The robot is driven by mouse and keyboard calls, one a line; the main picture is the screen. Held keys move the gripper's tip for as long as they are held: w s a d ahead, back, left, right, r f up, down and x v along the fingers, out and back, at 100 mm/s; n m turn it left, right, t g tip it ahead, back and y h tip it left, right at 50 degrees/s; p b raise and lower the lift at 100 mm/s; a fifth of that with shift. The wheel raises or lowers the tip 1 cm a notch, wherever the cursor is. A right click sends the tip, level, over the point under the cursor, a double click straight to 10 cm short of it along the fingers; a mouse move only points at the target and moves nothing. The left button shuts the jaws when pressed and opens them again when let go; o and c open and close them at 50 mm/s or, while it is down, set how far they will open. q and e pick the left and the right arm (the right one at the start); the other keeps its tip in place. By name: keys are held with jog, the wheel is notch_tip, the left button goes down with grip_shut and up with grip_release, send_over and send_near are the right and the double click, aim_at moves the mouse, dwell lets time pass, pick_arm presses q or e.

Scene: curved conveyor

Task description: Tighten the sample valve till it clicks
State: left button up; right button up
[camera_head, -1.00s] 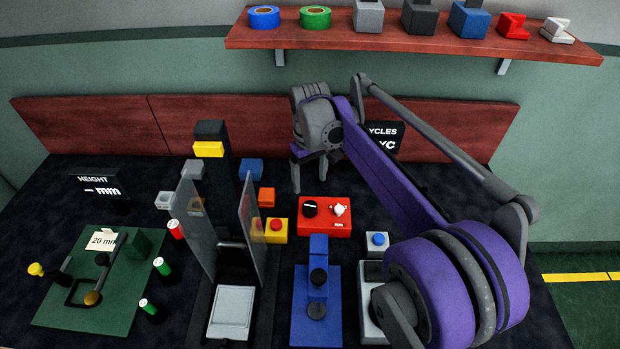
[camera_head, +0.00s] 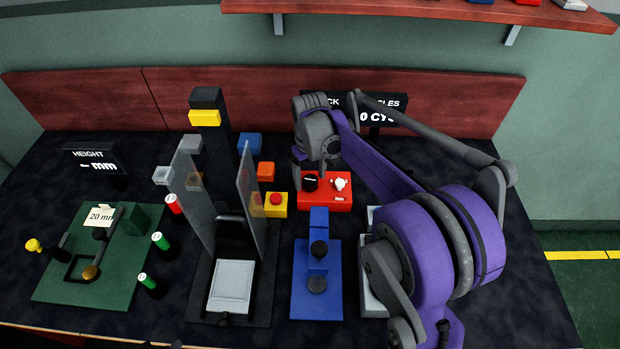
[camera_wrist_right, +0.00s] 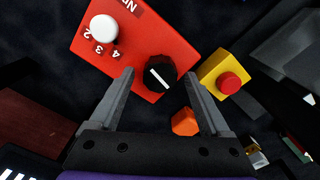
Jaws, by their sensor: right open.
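A red box (camera_head: 325,203) stands toward the back of the table. It carries a black knob (camera_head: 310,182) with a white line and a white knob (camera_head: 340,184) with numbers beside it. The frames do not label either knob as the sample valve. My right gripper (camera_wrist_right: 158,78) is open in the right wrist view, its fingertips on either side of the black knob (camera_wrist_right: 160,73). I cannot tell whether they touch it. In the head view the right gripper (camera_head: 309,173) is over the left part of the red box. My left gripper is not in view.
A yellow box with a red button (camera_head: 275,203) and an orange block (camera_head: 265,172) lie left of the red box. A blue fixture (camera_head: 317,285) stands in front. A press with clear guards (camera_head: 250,205) is further left. A dark display (camera_head: 375,115) is behind.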

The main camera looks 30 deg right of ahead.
aim_at(310, 179)
jog(key=shift+f, duration=0.45)
jog(key=shift+c, duration=0.3)
grip_shut()
jog(key=shift+m, duration=2)
jog(key=shift+o, duration=0.3)
grip_release()
jog(key=shift+r, duration=0.1)
notch_tip(310, 179, up, 11)
jog(key=p, duration=0.1)
jog(key=shift+p, duration=0.4)
